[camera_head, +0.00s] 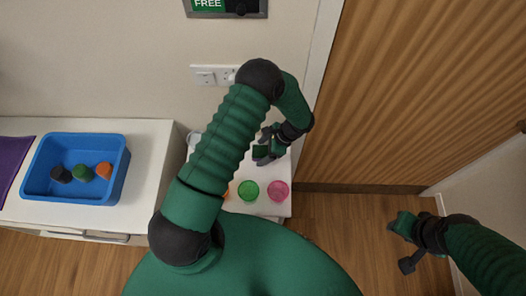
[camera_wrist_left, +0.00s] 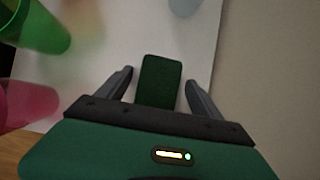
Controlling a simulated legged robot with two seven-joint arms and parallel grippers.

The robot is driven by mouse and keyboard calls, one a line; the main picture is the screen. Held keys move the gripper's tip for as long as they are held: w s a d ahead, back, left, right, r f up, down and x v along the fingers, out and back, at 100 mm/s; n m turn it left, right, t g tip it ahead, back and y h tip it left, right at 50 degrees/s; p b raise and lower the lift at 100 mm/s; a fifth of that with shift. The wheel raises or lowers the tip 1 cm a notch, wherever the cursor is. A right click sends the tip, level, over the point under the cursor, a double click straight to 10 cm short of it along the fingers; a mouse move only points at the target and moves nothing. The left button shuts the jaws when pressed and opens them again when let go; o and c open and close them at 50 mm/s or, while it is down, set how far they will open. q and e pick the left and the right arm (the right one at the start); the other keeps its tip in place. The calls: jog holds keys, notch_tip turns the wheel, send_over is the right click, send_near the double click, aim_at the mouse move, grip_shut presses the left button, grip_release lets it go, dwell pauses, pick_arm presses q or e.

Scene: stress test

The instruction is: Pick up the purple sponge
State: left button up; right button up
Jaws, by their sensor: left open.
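I see no purple sponge in either view. A flat purple item (camera_head: 14,160) lies on the white cabinet at the far left, cut off by the picture's edge; I cannot tell what it is. My left gripper (camera_head: 262,149) is over the small white table, and it also shows in the left wrist view (camera_wrist_left: 160,78). Its fingers are apart, one on each side of a dark green sponge-like block (camera_wrist_left: 160,82), with a gap showing on both sides.
A blue tray (camera_head: 124,170) with black, green and orange items stands on the white cabinet (camera_head: 150,150). Green (camera_head: 248,190) and pink (camera_head: 278,191) cups stand at the table's front edge. A wall rises behind the table, and a wooden door (camera_head: 400,90) is to its right.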

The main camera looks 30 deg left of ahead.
aim_at(264, 151)
pick_arm(q)
jog(key=shift+w+d, duration=0.1)
jog(key=shift+d, duration=0.15)
jog(key=c, duration=0.7)
jog(key=shift+a, duration=0.1)
jog(key=c, duration=0.7)
notch_tip(264, 151, up, 10)
jog(key=shift+r+b, duration=0.1)
jog(key=shift+b, duration=0.35)
